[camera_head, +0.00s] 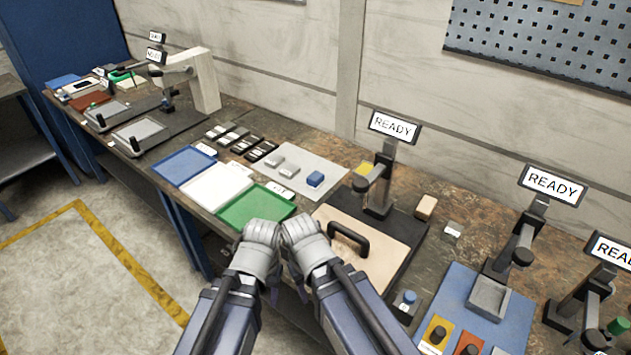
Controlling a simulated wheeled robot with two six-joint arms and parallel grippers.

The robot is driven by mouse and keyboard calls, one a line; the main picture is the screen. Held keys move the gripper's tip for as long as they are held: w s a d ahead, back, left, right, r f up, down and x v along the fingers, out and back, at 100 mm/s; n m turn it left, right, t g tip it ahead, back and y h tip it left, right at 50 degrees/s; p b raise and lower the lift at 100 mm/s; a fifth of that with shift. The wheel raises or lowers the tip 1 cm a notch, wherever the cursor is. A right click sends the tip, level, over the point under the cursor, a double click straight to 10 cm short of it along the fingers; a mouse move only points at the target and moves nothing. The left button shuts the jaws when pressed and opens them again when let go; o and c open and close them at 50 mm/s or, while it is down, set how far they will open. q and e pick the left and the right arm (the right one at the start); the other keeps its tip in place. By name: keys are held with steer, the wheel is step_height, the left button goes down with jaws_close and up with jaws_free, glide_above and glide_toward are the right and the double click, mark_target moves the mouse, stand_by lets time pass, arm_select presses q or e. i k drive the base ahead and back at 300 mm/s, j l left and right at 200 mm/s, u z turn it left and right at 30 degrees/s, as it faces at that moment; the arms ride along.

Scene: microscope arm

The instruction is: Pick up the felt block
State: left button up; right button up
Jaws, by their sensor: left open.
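No block is clearly marked as felt. My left gripper (262,232) is open at the front edge of the bench, near the green tray. My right gripper (299,232) is close beside it, near the handled board; its fingers are too hidden to judge. Both are apart from these blocks.
Blue (184,166), white (217,188) and green (255,207) trays line the front edge. A tan board (345,262) with a black handle (349,238) lies before the READY stand (382,180). More READY stands and a blue mat (456,290) are at right.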

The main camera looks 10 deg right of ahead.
mark_target(314, 180)
steer(key=i+j, duration=0.1)
steer(key=j, duration=0.15)
steer(key=i+j+z, duration=0.1)
steer(key=j, duration=0.2)
steer(key=i+j+z, duration=0.1)
steer(key=i+j, duration=0.4)
steer(key=j, duration=0.25)
steer(key=i+j+z, duration=0.25)
steer(key=i+j, duration=0.25)
steer(key=j, duration=0.25)
